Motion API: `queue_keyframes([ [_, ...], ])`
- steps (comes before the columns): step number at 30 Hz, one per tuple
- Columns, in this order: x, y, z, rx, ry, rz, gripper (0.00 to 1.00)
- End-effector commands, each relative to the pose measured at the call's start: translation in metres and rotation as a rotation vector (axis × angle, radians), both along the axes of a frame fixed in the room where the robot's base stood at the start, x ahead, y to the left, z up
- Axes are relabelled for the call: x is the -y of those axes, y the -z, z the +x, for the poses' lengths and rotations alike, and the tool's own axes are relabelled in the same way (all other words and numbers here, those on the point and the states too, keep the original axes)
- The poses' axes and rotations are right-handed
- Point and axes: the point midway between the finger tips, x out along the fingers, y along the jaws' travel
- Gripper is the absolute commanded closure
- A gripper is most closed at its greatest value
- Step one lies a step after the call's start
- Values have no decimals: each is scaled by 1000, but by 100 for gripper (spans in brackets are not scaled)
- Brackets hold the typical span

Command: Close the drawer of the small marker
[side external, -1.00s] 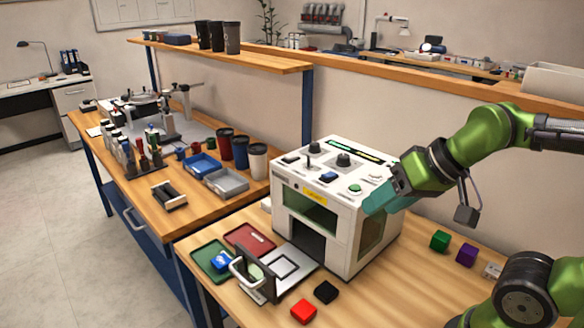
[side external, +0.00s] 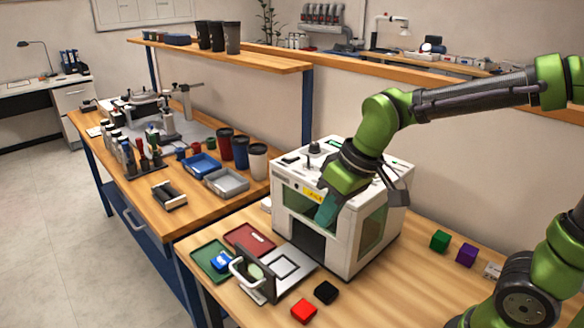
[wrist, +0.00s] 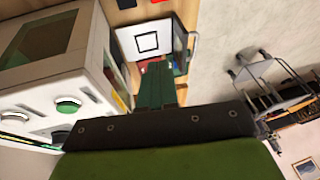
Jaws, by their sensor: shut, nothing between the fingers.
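The small marker (side external: 366,240) is a white box with control knobs on top and a dark opening at its front. Its drawer (side external: 284,262) is pulled out at the front, a pale plate with a black square outline and a dark front panel with a white handle (side external: 240,276). The drawer also shows in the wrist view (wrist: 148,42). My gripper (side external: 325,214) is shut and empty, pointing down in front of the marker's front face, above and behind the drawer's handle. In the wrist view its teal fingers (wrist: 157,88) are together.
A green tray (side external: 207,252) with a blue block (side external: 221,262) and a red tray (side external: 262,237) lie left of the drawer. A red block (side external: 303,311) and a black block (side external: 326,292) lie to its right. Green and purple blocks stand farther right.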

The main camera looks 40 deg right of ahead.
Motion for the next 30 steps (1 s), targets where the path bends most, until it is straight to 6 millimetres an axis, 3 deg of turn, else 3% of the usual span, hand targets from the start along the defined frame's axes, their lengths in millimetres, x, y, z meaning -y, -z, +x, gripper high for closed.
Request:
queue_keyframes([
  [6, -69, 32, 58, -61, -557, -65, 100],
  [12, -128, 52, 97, 17, -1127, -59, 100],
  [16, -139, 39, 108, 117, -1352, -85, 100],
  [22, -139, 39, 107, 158, -1485, -106, 100],
  [26, -143, 51, 106, 158, -1491, -107, 100],
  [30, -152, 76, 105, 156, -1492, -105, 100],
])
